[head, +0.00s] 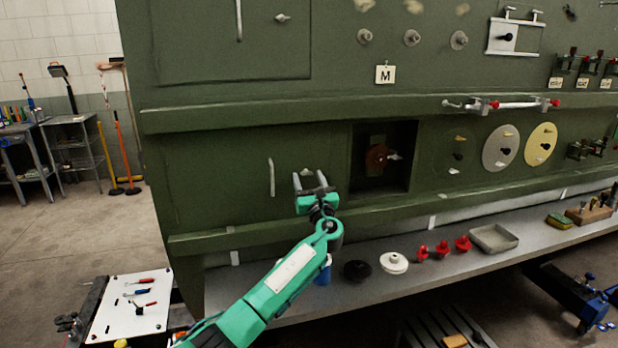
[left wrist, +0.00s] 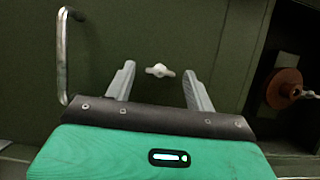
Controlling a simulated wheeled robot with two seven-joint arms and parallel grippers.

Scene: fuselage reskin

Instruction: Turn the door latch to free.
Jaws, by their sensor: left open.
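A small pale wing-shaped latch (head: 306,172) sits on the lower green panel, to the right of a vertical metal handle (head: 271,177). In the left wrist view the latch (left wrist: 160,70) has its wings lying roughly level, and the handle (left wrist: 63,55) stands to its left. My left gripper (head: 309,177) is open in front of the panel. In the left wrist view its fingertips (left wrist: 159,70) show on either side of the latch, with a gap on both sides. I cannot tell how far they are from the panel. My right gripper is not in view.
A dark recess with a red-brown round part (head: 376,157) lies right of the latch. Above, another panel has a long handle (head: 239,20) and a similar small latch (head: 282,18). A grey ledge (head: 450,262) below holds discs, red knobs and a tray (head: 493,238).

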